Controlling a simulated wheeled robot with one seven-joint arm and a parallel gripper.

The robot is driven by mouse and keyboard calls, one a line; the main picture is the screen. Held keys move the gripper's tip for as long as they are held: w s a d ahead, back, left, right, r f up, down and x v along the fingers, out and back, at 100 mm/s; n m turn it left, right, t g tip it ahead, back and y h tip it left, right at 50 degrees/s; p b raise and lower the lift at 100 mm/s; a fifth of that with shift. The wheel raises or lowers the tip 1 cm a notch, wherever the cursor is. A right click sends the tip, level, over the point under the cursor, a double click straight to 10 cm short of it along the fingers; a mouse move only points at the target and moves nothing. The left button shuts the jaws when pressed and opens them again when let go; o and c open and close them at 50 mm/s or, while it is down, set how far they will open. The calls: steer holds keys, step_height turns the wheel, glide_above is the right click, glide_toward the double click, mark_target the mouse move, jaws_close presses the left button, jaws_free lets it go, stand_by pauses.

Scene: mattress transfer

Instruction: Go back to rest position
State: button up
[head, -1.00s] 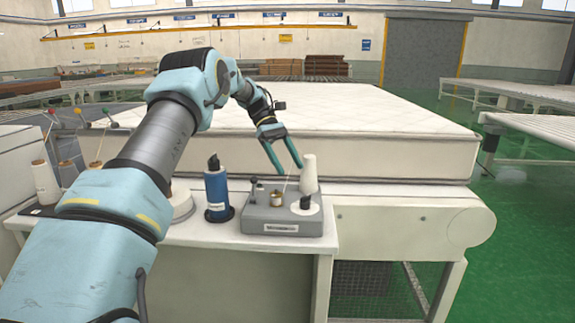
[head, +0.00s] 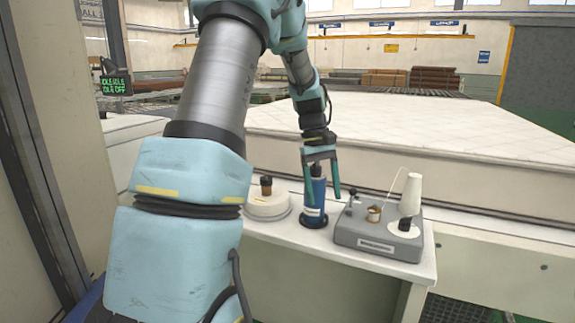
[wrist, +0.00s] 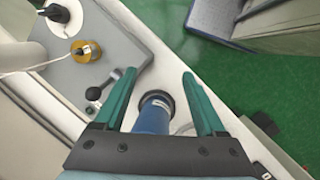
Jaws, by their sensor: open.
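My gripper (head: 322,172) is open, with its two teal fingers pointing down at the worktable. In the head view its fingers overlap the blue cylinder (head: 313,205) with the black top, which stands upright on the table. In the wrist view the blue cylinder (wrist: 154,112) shows between the spread fingers (wrist: 160,90), with visible space on either side. The lower part of that view is covered by my gripper body. I cannot tell how far above the cylinder the fingers are.
A grey device (head: 378,232) with a lever, a brass part and a white thread cone (head: 411,195) stands to the right. A round white base (head: 268,203) stands left. The white table (head: 300,238) borders a large mattress (head: 400,125). A post (head: 35,150) is close at left.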

steer(key=s+a+f+m+t+y, duration=0.1)
steer(key=s+a+t, duration=0.1)
steer(key=s+a, duration=0.5)
steer(key=s+a+f+m+t, duration=0.1)
steer(key=s+a+m+t, duration=0.1)
steer(key=s+a, duration=0.6)
steer(key=shift+a+f+m+y, duration=0.3)
steer(key=shift+a+f+y, duration=0.1)
steer(key=shift+a, duration=0.15)
